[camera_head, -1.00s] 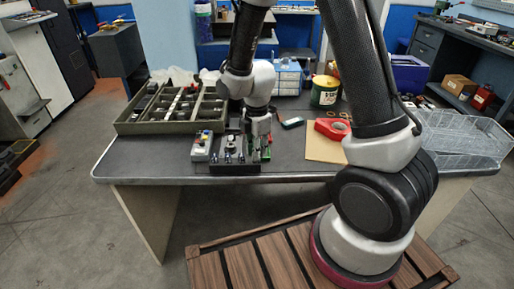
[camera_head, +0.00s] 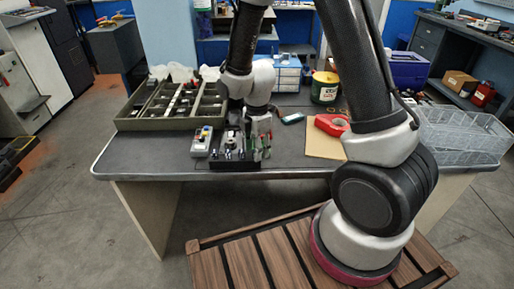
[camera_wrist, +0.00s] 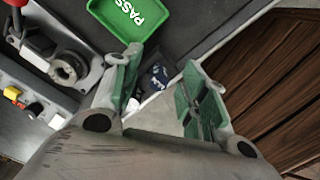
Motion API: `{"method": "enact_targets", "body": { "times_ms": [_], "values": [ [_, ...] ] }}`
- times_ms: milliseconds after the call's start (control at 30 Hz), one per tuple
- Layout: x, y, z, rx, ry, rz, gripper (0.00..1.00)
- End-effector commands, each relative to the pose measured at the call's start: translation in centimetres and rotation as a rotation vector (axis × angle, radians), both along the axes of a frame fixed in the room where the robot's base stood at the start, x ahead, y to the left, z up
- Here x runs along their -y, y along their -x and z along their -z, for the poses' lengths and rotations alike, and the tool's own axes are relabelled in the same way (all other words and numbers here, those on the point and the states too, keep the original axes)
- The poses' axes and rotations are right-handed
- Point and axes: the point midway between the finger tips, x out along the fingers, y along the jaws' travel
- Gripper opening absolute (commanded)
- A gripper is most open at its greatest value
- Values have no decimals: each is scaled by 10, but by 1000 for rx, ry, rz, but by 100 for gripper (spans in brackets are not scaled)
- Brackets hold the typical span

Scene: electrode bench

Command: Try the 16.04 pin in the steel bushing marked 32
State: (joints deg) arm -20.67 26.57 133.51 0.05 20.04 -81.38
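My gripper (camera_wrist: 163,62) is open in the wrist view, its two green-padded fingers well apart. Between and beyond them lies a small dark blue piece with white lettering (camera_wrist: 157,78), partly hidden; I cannot tell whether it is the 16.04 pin. A steel ring-shaped bushing (camera_wrist: 66,69) sits on a grey block left of the fingers; no 32 mark is legible. In the head view my gripper (camera_head: 262,138) hangs over the right part of a dark fixture (camera_head: 232,156) near the bench front.
A control box with coloured buttons (camera_head: 202,141) stands left of the fixture. A divided parts tray (camera_head: 128,124) is at the back left. The front bench edge is near.

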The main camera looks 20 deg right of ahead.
Motion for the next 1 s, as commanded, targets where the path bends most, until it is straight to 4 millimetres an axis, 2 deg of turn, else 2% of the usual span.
{"method": "enact_targets", "body": {
  "times_ms": [267, 367, 700, 833, 1000],
  "values": [
    [0, -1, -5, 2, 0, 0, 43],
    [0, -1, -19, 4, -2, 0, 43],
    [0, -1, -92, 6, -2, 0, 43],
    [0, -1, -110, 3, -2, 0, 43],
    [0, 0, -120, 1, 0, 0, 43]
  ]
}}
